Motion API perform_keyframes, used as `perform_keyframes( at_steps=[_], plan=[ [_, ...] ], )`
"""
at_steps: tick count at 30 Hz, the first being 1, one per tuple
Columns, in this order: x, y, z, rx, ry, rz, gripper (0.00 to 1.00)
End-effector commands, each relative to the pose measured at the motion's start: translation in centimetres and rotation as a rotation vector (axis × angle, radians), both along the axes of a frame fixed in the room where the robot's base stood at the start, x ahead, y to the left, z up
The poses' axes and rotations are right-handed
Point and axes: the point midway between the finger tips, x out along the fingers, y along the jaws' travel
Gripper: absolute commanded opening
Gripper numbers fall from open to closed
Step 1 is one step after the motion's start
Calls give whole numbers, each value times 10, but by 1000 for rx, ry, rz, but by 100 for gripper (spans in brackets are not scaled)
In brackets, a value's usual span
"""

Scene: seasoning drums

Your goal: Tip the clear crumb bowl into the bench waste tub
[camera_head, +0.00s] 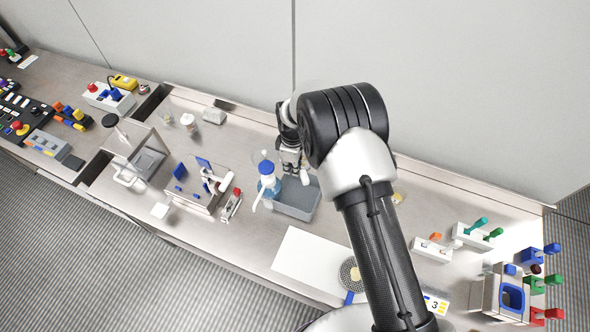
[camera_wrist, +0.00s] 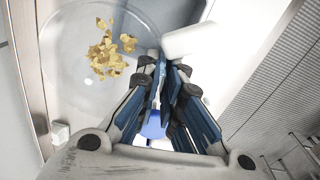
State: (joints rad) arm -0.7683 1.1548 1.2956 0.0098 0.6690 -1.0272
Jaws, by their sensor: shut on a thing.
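The clear bowl (camera_wrist: 70,82) shows in the wrist view at upper left, with yellow crumbs (camera_wrist: 108,52) inside it. My gripper (camera_wrist: 163,68) is shut on the bowl's rim at its right side. In the head view my gripper (camera_head: 292,166) points down at the far side of the grey waste tub (camera_head: 300,208), above or beside it; I cannot tell the height. The bowl is hard to make out in the head view. The tub's right part lies close to my arm.
A stand with blue parts (camera_head: 190,187) is farther left. Racks with coloured handles (camera_head: 473,236) stand at right. The wall runs close behind the bench.

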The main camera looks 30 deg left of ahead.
Motion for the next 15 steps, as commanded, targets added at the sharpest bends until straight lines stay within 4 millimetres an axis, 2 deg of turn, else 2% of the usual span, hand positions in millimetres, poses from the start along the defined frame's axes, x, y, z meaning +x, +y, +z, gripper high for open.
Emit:
perform_keyframes(
  at_steps=[8, 15],
  plan=[
    [0, 1, -39, 1, -2, 1, 0],
    [0, 1, -50, 26, -25, 1, 0]
  ],
)
